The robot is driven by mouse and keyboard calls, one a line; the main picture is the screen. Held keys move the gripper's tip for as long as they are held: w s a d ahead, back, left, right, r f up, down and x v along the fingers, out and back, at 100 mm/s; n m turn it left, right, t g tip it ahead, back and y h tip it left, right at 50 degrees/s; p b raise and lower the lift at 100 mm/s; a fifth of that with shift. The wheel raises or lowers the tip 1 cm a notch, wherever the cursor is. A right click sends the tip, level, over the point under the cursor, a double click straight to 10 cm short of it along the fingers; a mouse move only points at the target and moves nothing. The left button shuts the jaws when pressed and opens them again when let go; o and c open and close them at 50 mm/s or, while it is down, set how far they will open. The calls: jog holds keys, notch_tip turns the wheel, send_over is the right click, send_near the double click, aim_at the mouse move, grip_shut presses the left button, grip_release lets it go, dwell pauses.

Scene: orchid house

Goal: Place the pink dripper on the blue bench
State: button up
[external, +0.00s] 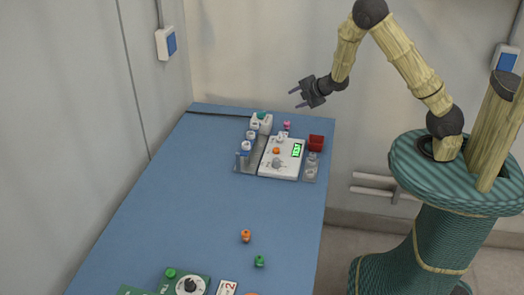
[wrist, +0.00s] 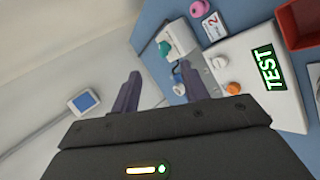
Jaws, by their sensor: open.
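The pink dripper (external: 286,126) is small and stands at the far end of the bench, just behind the white test unit. It also shows at the top of the wrist view (wrist: 199,9). The blue bench (external: 200,200) runs from the back wall toward the front. My gripper (external: 297,97) is open and empty, raised above the far end of the bench and apart from the pink dripper. In the wrist view its two fingers (wrist: 162,88) are spread with nothing held between them.
A white test unit (external: 290,168) with a green display stands on a grey tray, with a red bin (external: 316,142) and several small bottles around it. An orange dripper (external: 245,236) and a green one (external: 259,261) stand nearer the front. The bench's middle left is clear.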

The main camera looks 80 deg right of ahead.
jog(key=s+a+r+m+g+y, duration=0.2)
jog(key=s+a+m, duration=0.4)
jog(key=s+a, duration=0.3)
jog(key=s+a+r+m+g+y, duration=0.2)
jog(key=s+a+r+m+g, duration=0.2)
jog(key=s+a, duration=0.5)
jog(key=a+r+m, duration=0.1)
jog(key=a+r, duration=0.1)
jog(key=a, duration=0.4)
jog(key=shift+s+a+m+y, duration=0.3)
jog(key=shift+s+m, duration=0.1)
